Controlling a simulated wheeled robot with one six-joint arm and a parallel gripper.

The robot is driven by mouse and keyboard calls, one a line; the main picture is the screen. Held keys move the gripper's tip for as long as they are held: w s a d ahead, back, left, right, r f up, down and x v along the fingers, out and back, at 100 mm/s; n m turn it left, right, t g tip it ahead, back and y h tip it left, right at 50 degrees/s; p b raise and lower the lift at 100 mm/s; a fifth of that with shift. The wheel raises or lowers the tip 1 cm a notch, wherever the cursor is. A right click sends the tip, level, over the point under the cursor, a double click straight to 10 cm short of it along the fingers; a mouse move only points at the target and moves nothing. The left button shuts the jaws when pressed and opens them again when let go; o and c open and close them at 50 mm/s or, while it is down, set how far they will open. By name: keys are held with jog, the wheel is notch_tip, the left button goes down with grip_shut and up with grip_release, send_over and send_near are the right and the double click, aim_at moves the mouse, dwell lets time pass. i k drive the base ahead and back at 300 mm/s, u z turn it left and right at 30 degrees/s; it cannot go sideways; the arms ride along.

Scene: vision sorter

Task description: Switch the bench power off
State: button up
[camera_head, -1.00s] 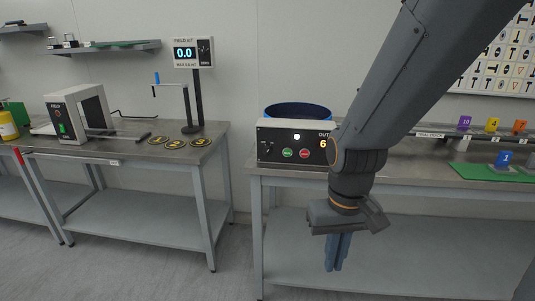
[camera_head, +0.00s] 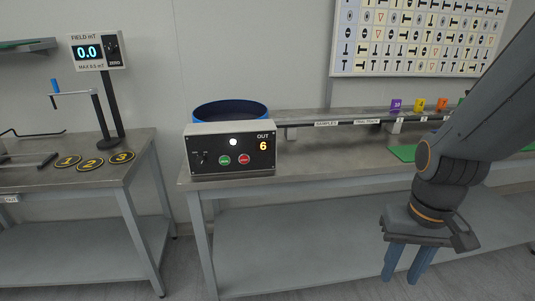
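A control box (camera_head: 232,149) with a dark front panel stands at the left front of the right bench. Its panel has a lit white lamp (camera_head: 233,142), a green button (camera_head: 224,160), a red button (camera_head: 244,159), a small switch (camera_head: 199,158) at the left, and an orange "6" under "OUT". The labels on the buttons are too small to read. My gripper (camera_head: 404,277) hangs to the right of the box, in front of the bench and below its top. It points down, apart from everything, with a gap between its two blue-grey fingers and nothing between them.
A blue round bowl (camera_head: 230,112) stands behind the box. A rail (camera_head: 335,116) with coloured numbered tags runs right. The left bench (camera_head: 95,176) holds a field meter (camera_head: 97,52) reading 0.0 and numbered discs (camera_head: 92,163). A gap separates the benches.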

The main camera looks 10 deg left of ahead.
aim_at(202, 159)
jog(key=z, duration=0.85)
jog(key=k, duration=1.25)
jog(key=u, duration=1.9)
jog(key=i, duration=0.5)
jog(key=u, duration=0.1)
